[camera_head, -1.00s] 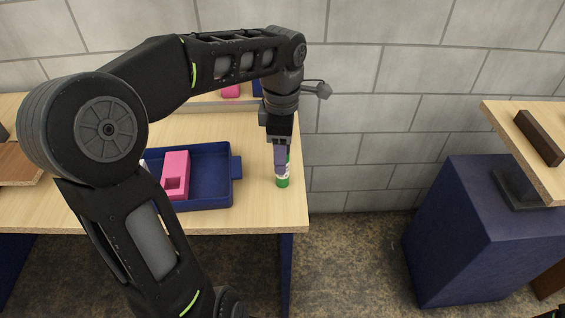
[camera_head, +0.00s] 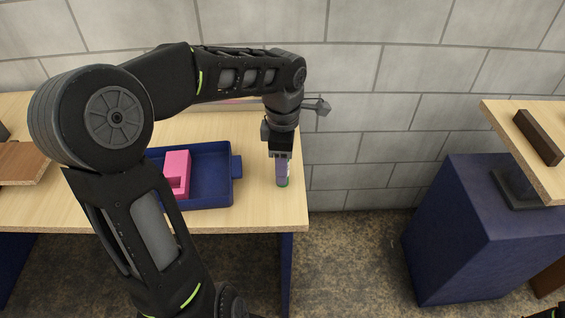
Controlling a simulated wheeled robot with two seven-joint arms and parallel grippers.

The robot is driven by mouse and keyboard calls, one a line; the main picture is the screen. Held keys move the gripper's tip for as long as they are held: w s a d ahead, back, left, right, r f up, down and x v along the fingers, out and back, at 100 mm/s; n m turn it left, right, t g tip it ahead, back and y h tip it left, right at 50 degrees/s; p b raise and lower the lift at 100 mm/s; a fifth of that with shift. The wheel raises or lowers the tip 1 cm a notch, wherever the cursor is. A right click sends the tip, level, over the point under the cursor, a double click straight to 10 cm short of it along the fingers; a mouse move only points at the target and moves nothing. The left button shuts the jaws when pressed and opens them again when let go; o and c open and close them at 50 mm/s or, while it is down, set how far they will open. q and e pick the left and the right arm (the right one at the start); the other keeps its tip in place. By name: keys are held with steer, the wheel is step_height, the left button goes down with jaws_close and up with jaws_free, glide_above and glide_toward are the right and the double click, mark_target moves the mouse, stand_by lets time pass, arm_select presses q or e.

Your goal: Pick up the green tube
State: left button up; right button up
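The green tube (camera_head: 284,184) stands upright on the wooden table near its right edge. Only its green bottom and a sliver of its pale side show. My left gripper (camera_head: 281,175) points straight down over the tube, with its purple-grey fingers in front of it, reaching almost to its base. The fingers hide most of the tube, and whether they press on it cannot be told. My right gripper is not in view; only a dark bit shows at the bottom right corner.
A blue tray (camera_head: 215,203) with a pink block (camera_head: 178,172) lies left of the tube on the table (camera_head: 250,218). A brown board (camera_head: 20,163) lies at the far left. A dark brown bar (camera_head: 538,137) rests on the right-hand table. Open floor lies between the tables.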

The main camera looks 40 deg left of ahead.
arm_select(q)
jaws_close()
stand_by(0.3)
stand_by(0.3)
step_height(320, 180, up, 10)
steer(key=shift+r, duration=0.1)
stand_by(0.4)
stand_by(0.4)
